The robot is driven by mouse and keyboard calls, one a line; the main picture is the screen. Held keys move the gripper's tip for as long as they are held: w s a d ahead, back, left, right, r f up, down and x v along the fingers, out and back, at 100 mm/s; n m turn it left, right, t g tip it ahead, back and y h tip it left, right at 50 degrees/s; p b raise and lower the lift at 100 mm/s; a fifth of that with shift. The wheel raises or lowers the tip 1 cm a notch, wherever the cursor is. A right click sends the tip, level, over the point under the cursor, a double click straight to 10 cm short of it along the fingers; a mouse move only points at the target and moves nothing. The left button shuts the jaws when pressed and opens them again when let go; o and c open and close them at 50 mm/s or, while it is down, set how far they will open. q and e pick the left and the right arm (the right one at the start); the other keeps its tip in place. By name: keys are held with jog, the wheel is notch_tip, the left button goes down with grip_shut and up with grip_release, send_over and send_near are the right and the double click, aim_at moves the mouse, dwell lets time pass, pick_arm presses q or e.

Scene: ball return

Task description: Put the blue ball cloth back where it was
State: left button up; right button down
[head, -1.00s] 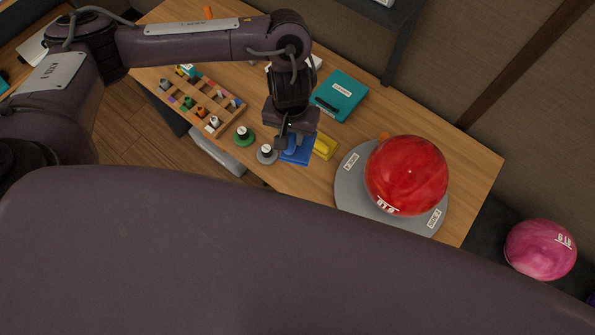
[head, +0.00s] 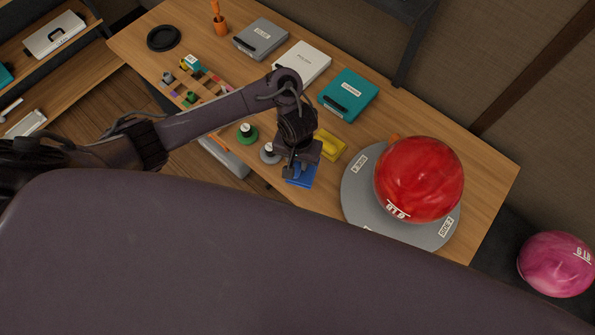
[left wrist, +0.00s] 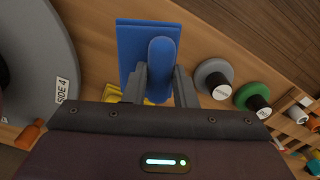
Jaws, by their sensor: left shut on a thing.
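The blue ball cloth (head: 301,179) shows under my left gripper (head: 296,168), by the near edge of the wooden table. In the left wrist view the cloth (left wrist: 133,45) is a flat blue pad with a raised rounded ridge. My left gripper (left wrist: 160,88) is shut on that ridge, one finger on each side. I cannot tell whether the cloth touches the table. A similar yellow cloth (head: 329,144) lies just behind it in the head view, and partly shows in the left wrist view (left wrist: 112,93). My right gripper is not in view.
A grey disc-topped piece (head: 269,153) and a green one (head: 247,133) stand left of the cloth. A red ball (head: 420,178) rests on a round grey base (head: 358,205) to the right. A teal case (head: 349,95) lies behind. A pink ball (head: 556,263) is far right.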

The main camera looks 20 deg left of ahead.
aim_at(298, 168)
pick_arm(q)
notch_tip(298, 168, down, 5)
jog(key=b, duration=0.3)
jog(key=shift+r, duration=0.15)
jog(key=o, duration=0.9)
jog(key=shift+r, duration=0.2)
notch_tip(298, 168, up, 10)
jog(key=p, duration=0.8)
jog(key=shift+r, duration=0.15)
jog(key=shift+r+p, duration=0.5)
jog(key=shift+r, duration=0.2)
